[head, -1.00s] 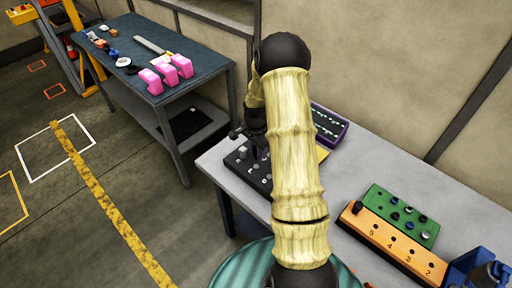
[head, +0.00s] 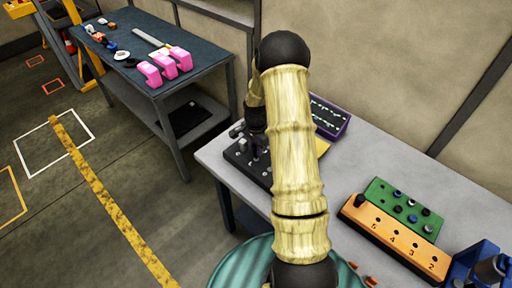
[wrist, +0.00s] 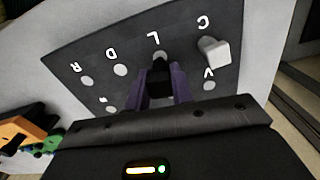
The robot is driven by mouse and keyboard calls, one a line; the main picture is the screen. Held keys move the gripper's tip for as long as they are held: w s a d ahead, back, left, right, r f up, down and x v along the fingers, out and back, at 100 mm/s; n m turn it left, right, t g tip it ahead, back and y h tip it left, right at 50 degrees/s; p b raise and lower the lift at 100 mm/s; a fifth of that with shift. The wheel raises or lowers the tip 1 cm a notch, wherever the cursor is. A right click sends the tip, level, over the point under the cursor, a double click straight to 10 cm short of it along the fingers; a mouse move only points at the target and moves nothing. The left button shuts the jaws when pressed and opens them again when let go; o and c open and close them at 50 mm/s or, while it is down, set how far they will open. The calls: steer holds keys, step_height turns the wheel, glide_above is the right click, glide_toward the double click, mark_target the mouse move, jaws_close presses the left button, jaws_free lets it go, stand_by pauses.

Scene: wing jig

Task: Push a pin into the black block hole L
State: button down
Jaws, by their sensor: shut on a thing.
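The black block (wrist: 190,25) lies on the grey table, with white letters and pale round holes. Hole L (wrist: 160,55) is beside its letter in the wrist view, partly covered by a dark pin (wrist: 160,82). My gripper (wrist: 161,80) has purple fingers shut on this pin, directly over or at hole L; whether its tip is inside I cannot tell. A light grey square-headed pin (wrist: 214,52) stands at hole C. In the head view my gripper (head: 258,148) is over the black block (head: 236,160), largely hidden by my arm.
A purple tray (head: 328,117) stands behind my arm. An orange numbered block (head: 385,240) and a green block (head: 405,208) with several pegs lie at the right. A blue device (head: 485,265) stands at the right front.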

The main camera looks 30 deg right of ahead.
steer(key=shift+f+b, duration=1)
steer(key=shift+f, duration=0.4)
steer(key=c, duration=1.1)
jaws_free()
step_height(320, 180, up, 17)
steer(key=b, duration=0.3)
steer(key=shift+r, duration=0.2)
